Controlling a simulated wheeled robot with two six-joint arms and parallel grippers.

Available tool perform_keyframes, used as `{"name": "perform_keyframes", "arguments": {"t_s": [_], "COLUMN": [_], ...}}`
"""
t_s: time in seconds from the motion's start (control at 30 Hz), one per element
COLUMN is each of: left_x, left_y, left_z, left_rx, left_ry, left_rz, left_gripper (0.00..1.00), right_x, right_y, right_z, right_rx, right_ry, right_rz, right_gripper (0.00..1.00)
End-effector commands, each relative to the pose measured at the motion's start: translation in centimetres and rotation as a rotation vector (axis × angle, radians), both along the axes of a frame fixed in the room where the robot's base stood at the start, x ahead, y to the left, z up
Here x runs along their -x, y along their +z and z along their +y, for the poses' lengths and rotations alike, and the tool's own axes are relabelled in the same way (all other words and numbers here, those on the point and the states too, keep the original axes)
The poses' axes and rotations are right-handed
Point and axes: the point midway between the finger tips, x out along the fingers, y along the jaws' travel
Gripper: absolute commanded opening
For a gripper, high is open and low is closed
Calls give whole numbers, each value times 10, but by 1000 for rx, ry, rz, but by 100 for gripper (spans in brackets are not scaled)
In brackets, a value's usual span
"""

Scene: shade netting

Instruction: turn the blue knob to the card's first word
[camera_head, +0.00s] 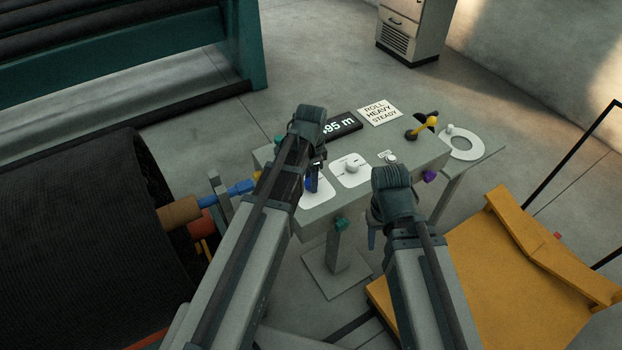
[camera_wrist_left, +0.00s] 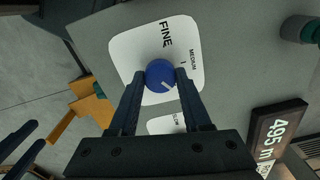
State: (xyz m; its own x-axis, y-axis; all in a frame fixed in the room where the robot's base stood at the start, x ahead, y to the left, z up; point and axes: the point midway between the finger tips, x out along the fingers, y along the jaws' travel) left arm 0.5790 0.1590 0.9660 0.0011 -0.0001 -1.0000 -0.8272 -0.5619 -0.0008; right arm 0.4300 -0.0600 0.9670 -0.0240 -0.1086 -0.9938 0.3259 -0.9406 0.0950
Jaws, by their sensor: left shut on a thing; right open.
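The blue knob (camera_wrist_left: 160,75) sits on a white dial plate (camera_wrist_left: 125,48) in the left wrist view. The plate reads FINE and MEDIUM; any further label is hidden by my fingers. A short pale mark on the knob points toward the lower right of that view. My left gripper (camera_wrist_left: 160,82) is shut on the knob, one finger on each side. In the head view my left arm mostly covers the knob (camera_head: 308,184). The card (camera_head: 380,110) reads ROLL, HEAVY, STEADY. My right gripper (camera_head: 371,232) is open and empty in front of the console.
The grey console (camera_head: 325,211) also carries a white-knob dial (camera_head: 351,169), a display (camera_head: 343,125) ending in 95 m, a yellow-handled lever (camera_head: 423,126) and green and purple side knobs. A dark netting roll (camera_head: 75,225) is at left, a yellow platform (camera_head: 500,270) at right.

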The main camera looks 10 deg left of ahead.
Motion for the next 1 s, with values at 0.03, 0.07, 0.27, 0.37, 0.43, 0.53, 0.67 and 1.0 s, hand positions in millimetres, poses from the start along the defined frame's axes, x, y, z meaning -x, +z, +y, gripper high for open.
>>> {"name": "perform_keyframes", "arguments": {"t_s": [0.03, 0.07, 0.27, 0.37, 0.43, 0.53, 0.67, 1.0], "left_x": [2, 2, 2, 2, 2, 2, 2, 2], "left_y": [-1, -1, -1, -1, -1, -1, -1, -1], "left_z": [0, 0, 0, 0, 0, 0, 0, 0], "left_rx": [0, 0, 0, 0, 0, 0, 0, 0], "left_ry": [-26, -41, -118, -140, -151, -159, -162, -161], "left_rz": [5, 5, 5, 5, 5, 5, 5, 4], "left_gripper": [0, 0, 0, 0, 0, 0, 0, 64], "right_x": [0, 0, 0, 0, 0, 0, 0, 0], "right_y": [-1, -1, -1, -1, -1, -1, -1, -1], "right_z": [0, 0, 0, 0, 0, 0, 0, 0], "right_rx": [0, 0, 0, 0, 0, 0, 0, 0], "right_ry": [0, 0, 0, 0, 0, 0, 0, 0], "right_rz": [0, 0, 0, 0, 0, 0, 0, 0], "right_gripper": [50, 50, 50, 50, 50, 50, 50, 50]}}
